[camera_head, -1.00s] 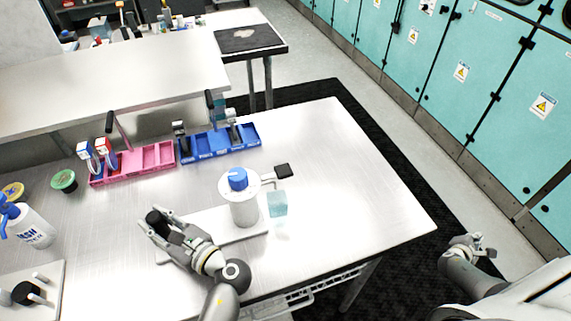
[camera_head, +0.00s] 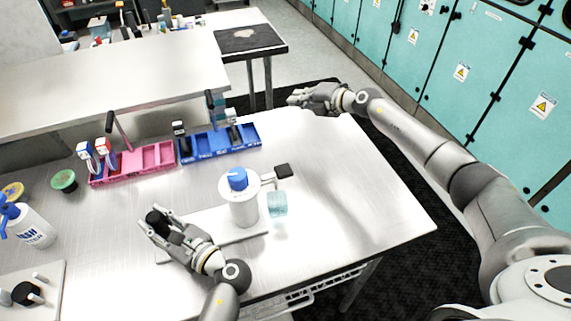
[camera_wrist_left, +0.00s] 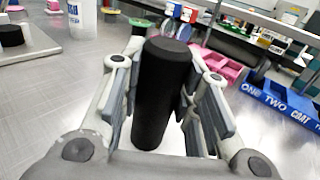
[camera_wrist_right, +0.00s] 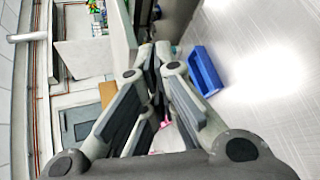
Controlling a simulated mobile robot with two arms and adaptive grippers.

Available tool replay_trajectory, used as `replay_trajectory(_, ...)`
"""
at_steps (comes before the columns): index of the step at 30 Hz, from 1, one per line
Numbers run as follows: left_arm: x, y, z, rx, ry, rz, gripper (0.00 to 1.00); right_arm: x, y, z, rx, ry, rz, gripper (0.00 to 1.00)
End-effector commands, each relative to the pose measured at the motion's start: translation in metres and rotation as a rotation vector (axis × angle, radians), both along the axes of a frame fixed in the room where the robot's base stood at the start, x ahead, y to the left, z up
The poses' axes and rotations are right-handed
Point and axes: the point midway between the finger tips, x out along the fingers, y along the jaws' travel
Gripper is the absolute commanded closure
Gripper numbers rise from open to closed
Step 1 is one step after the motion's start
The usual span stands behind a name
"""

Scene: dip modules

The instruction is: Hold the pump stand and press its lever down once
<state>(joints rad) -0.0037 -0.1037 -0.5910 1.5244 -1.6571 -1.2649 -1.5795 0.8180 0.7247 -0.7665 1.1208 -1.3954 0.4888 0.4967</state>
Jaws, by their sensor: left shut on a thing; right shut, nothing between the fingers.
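The pump stand (camera_head: 243,208) is a white cylinder with a blue cap on a flat pale base. Its lever (camera_head: 283,170) ends in a black pad on the right side, and a translucent pale blue block (camera_head: 277,204) shows below it. My left gripper (camera_head: 158,226) is shut on the upright black post at the base's left end; the post (camera_wrist_left: 158,95) fills the middle of the left wrist view. My right gripper (camera_head: 297,99) is shut and empty, above the table's far edge, beyond the lever and apart from it. It also shows in the right wrist view (camera_wrist_right: 152,58).
A pink tray (camera_head: 135,162) and a blue tray (camera_head: 220,144) stand behind the stand. A white bottle (camera_head: 33,229) with a blue top and a green-lidded jar (camera_head: 64,181) are at the left. The table's right part is clear.

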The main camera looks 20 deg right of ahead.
Motion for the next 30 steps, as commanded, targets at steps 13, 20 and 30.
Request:
replay_trajectory(13, 0.000, 0.000, -0.001, 0.000, 0.002, 0.001, 1.00, -0.121, 0.176, 0.108, -0.281, 0.334, 0.637, 1.00)
replay_trajectory(20, 0.000, 0.000, -0.001, 0.000, 0.002, 0.001, 1.00, -0.196, 0.172, 0.134, -0.619, 0.541, 0.751, 1.00)
replay_trajectory(30, 0.000, 0.000, -0.001, 0.000, 0.002, 0.001, 1.00, -0.248, 0.134, 0.160, -0.961, 0.716, 0.704, 1.00)
